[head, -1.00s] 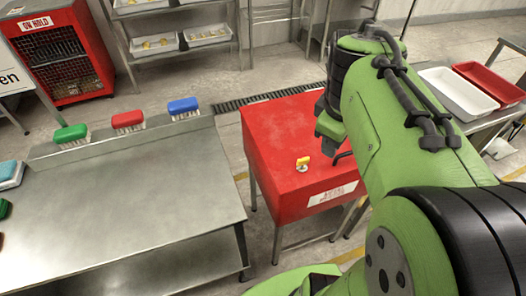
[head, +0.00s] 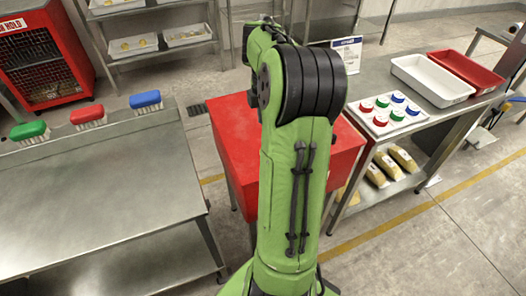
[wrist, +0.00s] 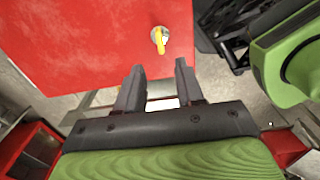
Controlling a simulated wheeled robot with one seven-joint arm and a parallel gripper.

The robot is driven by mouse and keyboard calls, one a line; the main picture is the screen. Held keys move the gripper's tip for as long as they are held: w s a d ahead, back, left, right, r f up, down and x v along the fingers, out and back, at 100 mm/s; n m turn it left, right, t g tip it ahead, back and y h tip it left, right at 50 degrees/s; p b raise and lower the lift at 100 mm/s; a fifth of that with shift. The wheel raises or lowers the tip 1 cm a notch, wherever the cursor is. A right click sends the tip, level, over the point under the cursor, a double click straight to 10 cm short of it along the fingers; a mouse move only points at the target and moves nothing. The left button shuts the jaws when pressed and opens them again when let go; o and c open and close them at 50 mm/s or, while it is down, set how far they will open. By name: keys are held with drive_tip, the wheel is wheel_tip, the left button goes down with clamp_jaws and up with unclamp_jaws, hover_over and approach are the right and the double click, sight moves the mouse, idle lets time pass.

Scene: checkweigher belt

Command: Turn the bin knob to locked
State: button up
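The red bin (head: 236,140) stands in the middle of the head view, partly hidden behind my green arm. Its knob (wrist: 160,38), with a yellow handle on a pale round base, shows on the red face in the wrist view, near the right edge of that face. In the head view my arm hides the knob. My gripper (wrist: 158,75) has its two dark fingers apart, with nothing between them. The knob is beyond the fingertips and not touched by them.
A steel table (head: 90,200) with several coloured brushes stands left of the bin. On the right, a steel bench holds a white tray (head: 432,80), a red tray (head: 468,72) and a board of coloured caps (head: 388,114). Steel shelves stand behind.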

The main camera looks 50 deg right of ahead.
wheel_tip(320, 180, down, 10)
drive_tip(key=b, duration=0.4)
drive_tip(key=shift+f, duration=0.25)
clamp_jaws()
